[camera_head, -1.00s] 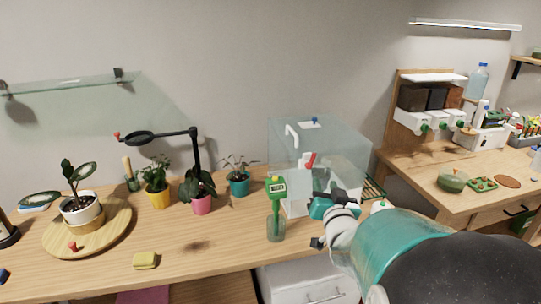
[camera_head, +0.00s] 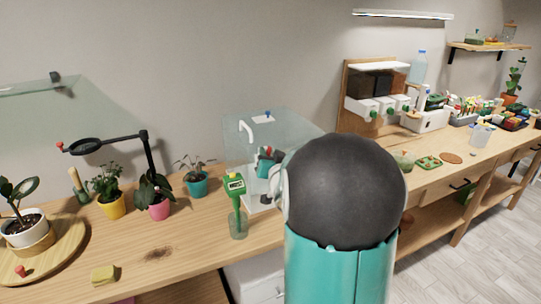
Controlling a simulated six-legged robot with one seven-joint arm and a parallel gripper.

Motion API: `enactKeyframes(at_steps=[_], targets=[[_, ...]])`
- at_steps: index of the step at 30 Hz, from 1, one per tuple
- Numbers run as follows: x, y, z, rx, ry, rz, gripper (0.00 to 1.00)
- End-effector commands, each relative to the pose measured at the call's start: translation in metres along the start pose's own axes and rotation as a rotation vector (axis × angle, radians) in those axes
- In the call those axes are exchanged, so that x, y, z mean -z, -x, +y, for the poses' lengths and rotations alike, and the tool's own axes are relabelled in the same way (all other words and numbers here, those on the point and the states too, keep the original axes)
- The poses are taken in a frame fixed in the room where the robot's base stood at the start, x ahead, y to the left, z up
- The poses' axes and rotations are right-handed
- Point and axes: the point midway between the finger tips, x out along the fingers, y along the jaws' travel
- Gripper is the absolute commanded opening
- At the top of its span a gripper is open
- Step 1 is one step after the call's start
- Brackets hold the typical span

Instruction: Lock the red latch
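A clear glass case (camera_head: 250,128) stands on the wooden bench, with a white handle (camera_head: 246,131) on it. A small bit of the red latch (camera_head: 268,150) shows at the case, mostly covered by my gripper. My gripper (camera_head: 265,167), teal and dark, is at the latch. I cannot tell whether it touches the latch, and its fingers are too small and too hidden to read. My large teal and black arm covers the right part of the case.
A green moisture meter (camera_head: 236,184) stands in a glass (camera_head: 238,224) just left of the case. Potted plants, a yellow sponge (camera_head: 104,274) and a black magnifier lamp (camera_head: 146,155) are farther left. A dispenser rack (camera_head: 352,82) stands at the right.

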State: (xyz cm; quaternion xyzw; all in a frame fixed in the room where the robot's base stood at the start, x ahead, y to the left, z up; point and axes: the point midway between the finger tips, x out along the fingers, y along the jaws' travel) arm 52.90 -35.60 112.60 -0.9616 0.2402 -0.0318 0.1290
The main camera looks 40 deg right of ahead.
Motion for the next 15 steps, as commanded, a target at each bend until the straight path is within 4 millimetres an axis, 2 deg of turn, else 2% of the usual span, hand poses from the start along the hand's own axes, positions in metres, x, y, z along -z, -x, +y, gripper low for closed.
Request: enactKeyframes(at_steps=[4, 9, 15], targets=[[0.0001, 0.0003, -0.0001, 0.0, 0.0, 0.0, 0.32], [0.0001, 0.0004, -0.0001, 0.0, 0.0, 0.0, 0.0], [-0.0002, 0.0006, -0.0011, 0.002, 0.015, 0.003, 0.0]])
